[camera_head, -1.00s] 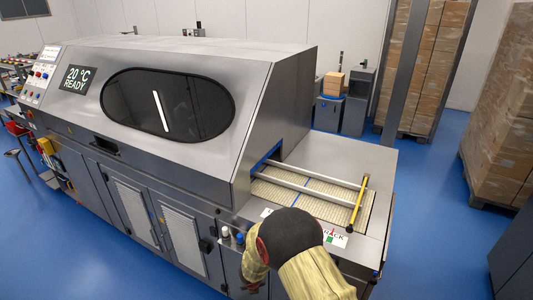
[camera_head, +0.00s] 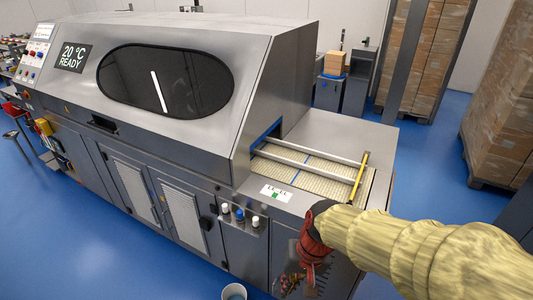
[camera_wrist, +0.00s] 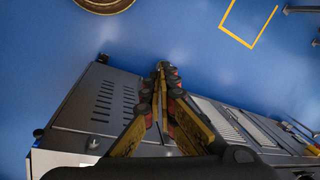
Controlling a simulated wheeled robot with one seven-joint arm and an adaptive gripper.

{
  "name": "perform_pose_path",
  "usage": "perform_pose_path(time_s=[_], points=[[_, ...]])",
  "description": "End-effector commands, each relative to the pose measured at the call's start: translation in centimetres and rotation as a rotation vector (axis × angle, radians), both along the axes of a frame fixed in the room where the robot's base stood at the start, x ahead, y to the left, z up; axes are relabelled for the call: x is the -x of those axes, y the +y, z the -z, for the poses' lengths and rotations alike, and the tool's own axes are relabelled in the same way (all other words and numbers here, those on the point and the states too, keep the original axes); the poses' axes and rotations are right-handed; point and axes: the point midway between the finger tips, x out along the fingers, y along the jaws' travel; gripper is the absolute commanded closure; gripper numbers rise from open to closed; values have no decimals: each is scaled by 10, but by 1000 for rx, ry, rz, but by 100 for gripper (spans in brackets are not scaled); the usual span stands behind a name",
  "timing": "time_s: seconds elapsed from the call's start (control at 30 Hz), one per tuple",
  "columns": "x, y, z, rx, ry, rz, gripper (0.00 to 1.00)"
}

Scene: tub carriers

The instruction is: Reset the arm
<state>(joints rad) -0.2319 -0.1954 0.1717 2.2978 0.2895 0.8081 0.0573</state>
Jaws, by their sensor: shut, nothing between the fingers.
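My arm (camera_head: 400,245), in a pale yellow sleeve, reaches in from the right of the head view and ends at a red and black wrist. My gripper (camera_wrist: 161,66) is shut and empty in the wrist view, its two fingers meeting at the tips. It points down past the front of a grey machine, with blue floor beyond. In the head view the gripper hangs below the red wrist, in front of the machine's lower right panel, and its fingertips are hard to make out.
The large grey machine (camera_head: 190,60) has a conveyor outfeed (camera_head: 310,168) with rails and a yellow end bar (camera_head: 359,178). Knobs (camera_head: 239,215) line its front. Pallets of boxes (camera_head: 510,110) stand at right.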

Motion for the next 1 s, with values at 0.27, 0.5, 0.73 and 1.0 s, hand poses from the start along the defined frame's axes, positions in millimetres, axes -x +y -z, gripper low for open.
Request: perform_pose_path(time_s=[0.27,0.5,0.73,1.0], points=[[48,-90,-56,173,-198,-104,100],[65,-124,-101,216,-393,-22,100],[69,-135,-120,222,-466,31,100],[69,-135,-120,222,-464,33,100]])
